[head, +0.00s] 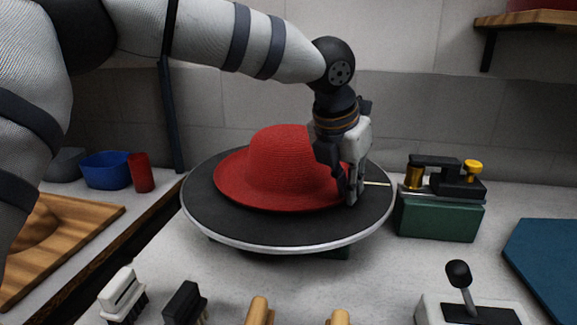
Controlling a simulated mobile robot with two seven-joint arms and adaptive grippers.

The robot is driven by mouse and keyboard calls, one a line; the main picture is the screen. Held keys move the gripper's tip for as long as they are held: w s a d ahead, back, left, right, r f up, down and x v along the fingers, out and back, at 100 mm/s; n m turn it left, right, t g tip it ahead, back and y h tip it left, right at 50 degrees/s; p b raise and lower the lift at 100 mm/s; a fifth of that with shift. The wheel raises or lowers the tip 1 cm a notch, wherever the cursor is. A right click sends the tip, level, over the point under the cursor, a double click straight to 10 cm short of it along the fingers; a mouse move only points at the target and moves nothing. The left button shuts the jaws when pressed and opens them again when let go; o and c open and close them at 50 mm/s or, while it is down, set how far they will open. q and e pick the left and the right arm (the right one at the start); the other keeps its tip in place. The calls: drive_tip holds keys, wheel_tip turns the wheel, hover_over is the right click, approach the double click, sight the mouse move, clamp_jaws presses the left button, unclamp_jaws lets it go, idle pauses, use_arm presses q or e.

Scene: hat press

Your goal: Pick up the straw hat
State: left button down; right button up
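The red straw hat (275,165) sits crown up on a round black disc with a pale rim (222,223). My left gripper (349,194) comes down from above at the right side of the hat. Its fingers point downward at the brim's right edge, in front of part of the crown and brim. The fingertips are close to the disc surface. I cannot tell whether the fingers are around the brim or just beside it. My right gripper does not show.
A green-based device with a brass part (438,215) stands right of the disc. A lever box (470,308), brushes (122,294) and wooden handles (259,310) line the front. A blue bowl (105,170) and red cup (140,173) stand at left.

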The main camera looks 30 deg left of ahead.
use_arm(q)
wheel_tip(320, 180, up, 10)
idle(0.5)
drive_tip(key=c, duration=2.3)
unclamp_jaws()
clamp_jaws()
